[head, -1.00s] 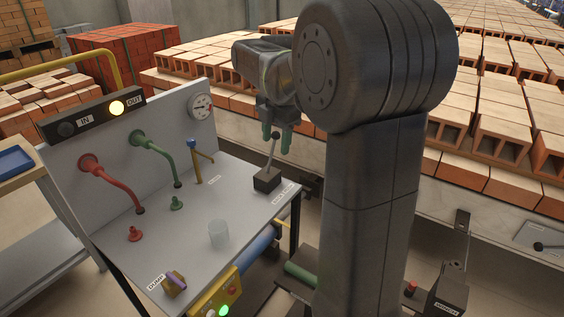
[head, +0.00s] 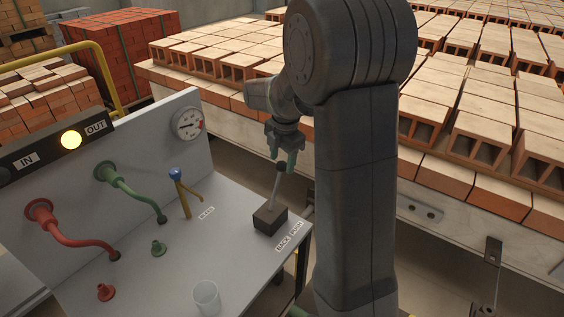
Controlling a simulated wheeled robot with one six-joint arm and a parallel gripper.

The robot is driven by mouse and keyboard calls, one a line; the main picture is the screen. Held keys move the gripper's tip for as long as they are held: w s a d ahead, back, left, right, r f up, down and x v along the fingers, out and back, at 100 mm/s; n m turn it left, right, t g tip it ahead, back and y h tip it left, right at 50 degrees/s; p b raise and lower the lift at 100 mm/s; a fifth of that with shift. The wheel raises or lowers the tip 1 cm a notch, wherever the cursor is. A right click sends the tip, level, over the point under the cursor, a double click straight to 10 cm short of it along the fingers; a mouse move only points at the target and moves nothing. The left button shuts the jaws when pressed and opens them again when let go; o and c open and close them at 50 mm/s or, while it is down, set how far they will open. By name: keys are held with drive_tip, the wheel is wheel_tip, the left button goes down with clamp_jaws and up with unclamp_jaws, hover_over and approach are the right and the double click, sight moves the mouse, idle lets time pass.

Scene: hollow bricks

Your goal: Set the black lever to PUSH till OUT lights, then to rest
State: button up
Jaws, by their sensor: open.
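The black lever (head: 277,187) rises from a dark box (head: 270,220) at the right edge of the grey panel table (head: 228,240). Its rod leans slightly to the right in the picture. Labels BACK (head: 283,243) and PUSH (head: 297,228) lie in front of the box; I cannot tell which setting the lever is in. My gripper (head: 282,160) is open, pointing down, with its greenish fingertips at the lever's top knob; contact is unclear. The OUT lamp (head: 71,140) glows yellow. The IN lamp (head: 4,176) is dark.
A red hose (head: 65,238), a green hose (head: 135,190), a blue-topped tap (head: 180,190) and a clear cup (head: 206,298) are left of the lever. A gauge (head: 188,123) is on the upright panel. Stacked hollow bricks (head: 480,130) fill the right behind my arm.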

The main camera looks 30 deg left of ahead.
drive_tip(key=shift+a+f, duration=0.1)
drive_tip(key=shift+f, duration=0.75)
drive_tip(key=shift+c, duration=0.4)
clamp_jaws()
drive_tip(key=shift+s+b, duration=0.35)
drive_tip(key=shift+b, duration=0.05)
drive_tip(key=shift+t, duration=0.8)
drive_tip(key=s, duration=0.3)
drive_tip(key=s+r, duration=0.1)
drive_tip(key=s, duration=0.1)
drive_tip(key=shift+s+a, duration=0.25)
drive_tip(key=shift+s, duration=0.1)
drive_tip(key=shift+o, duration=0.4)
unclamp_jaws()
